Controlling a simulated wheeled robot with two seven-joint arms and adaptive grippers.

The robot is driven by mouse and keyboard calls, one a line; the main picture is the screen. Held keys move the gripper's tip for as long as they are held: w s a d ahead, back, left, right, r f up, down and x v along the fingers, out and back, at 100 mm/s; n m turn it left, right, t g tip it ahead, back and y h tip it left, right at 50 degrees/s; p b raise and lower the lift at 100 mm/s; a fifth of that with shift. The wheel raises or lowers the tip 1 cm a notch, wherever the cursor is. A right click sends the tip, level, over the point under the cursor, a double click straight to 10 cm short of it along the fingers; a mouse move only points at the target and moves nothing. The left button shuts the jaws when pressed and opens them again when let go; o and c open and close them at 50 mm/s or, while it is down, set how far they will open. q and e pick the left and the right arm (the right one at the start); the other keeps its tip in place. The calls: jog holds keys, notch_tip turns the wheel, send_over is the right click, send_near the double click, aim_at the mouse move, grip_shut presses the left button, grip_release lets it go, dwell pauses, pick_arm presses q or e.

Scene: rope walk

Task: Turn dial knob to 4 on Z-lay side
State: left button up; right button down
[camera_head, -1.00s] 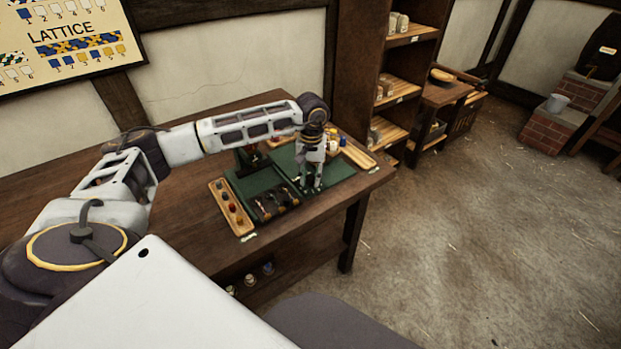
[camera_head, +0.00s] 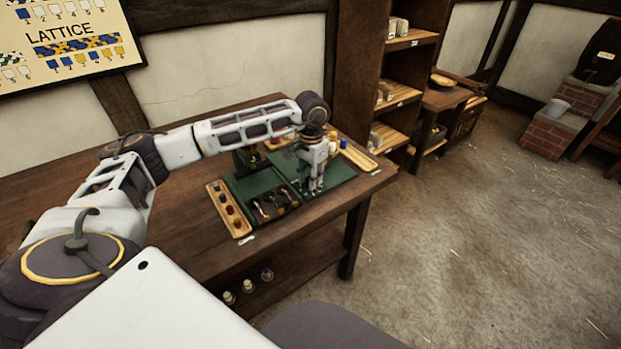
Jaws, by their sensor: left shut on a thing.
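My left gripper (camera_head: 314,187) points down over the right part of a green board (camera_head: 340,172) on the wooden table. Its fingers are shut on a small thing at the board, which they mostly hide. I take this to be the dial knob, but its marks and setting are too small to read. I cannot tell which side is the Z-lay side. My right gripper is not in view.
A wooden tray of coloured pegs (camera_head: 229,209) lies left of the board, beside a compartment of dark tools (camera_head: 273,205). Another wooden tray (camera_head: 357,158) lies at the right. The table (camera_head: 150,225) has bare room at left. A shelf unit (camera_head: 397,90) stands behind.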

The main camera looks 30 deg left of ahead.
pick_arm(q)
jog(key=shift+w+r, duration=0.1)
dwell(0.4)
jog(key=o, duration=1)
jog(key=shift+o, duration=0.2)
notch_tip(320, 180, up, 12)
jog(key=shift+d, duration=0.1)
dwell(0.6)
